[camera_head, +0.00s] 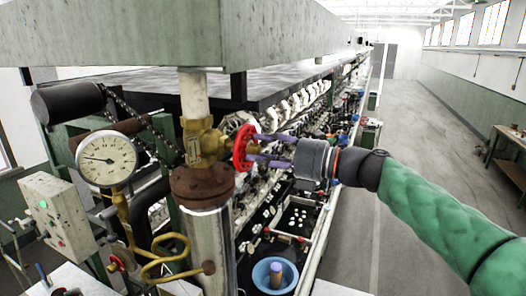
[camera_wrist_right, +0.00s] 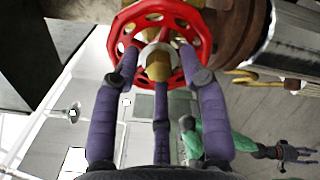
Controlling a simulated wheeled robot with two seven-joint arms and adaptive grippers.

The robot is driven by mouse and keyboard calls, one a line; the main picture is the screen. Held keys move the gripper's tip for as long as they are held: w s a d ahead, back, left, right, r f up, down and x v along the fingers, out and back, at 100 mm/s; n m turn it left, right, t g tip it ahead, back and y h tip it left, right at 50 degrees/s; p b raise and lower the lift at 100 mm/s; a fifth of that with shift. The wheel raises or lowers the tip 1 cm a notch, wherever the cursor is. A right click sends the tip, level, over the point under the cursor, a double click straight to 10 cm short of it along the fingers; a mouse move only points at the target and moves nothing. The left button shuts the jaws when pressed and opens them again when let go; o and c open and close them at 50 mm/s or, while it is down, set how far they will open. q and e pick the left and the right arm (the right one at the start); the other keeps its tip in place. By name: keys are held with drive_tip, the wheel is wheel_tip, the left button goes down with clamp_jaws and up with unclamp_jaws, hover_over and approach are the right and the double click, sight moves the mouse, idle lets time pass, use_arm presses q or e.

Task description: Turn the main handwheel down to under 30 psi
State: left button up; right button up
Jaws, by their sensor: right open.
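The red main handwheel (camera_head: 240,148) sits on the brass valve (camera_head: 202,143) of the vertical pipe. It fills the top of the right wrist view (camera_wrist_right: 206,38), with a brass hub in its middle. My right gripper (camera_head: 259,149) has its purple fingers spread open at the wheel's front. In the wrist view my right gripper (camera_wrist_right: 158,62) has fingertips at the wheel's lower rim and hub; contact is unclear. The white pressure gauge (camera_head: 107,160) has its needle pointing left and slightly up; its figures are too small to read. My left gripper (camera_wrist_right: 296,153) shows small, lower right.
A green-grey beam (camera_head: 190,32) hangs above the valve. A blue basin (camera_head: 275,276) is below the arm. The aisle (camera_head: 420,125) at right is clear.

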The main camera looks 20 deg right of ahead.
drive_tip(key=v, duration=0.6)
drive_tip(key=shift+s+d, duration=0.25)
drive_tip(key=shift+s, duration=0.05)
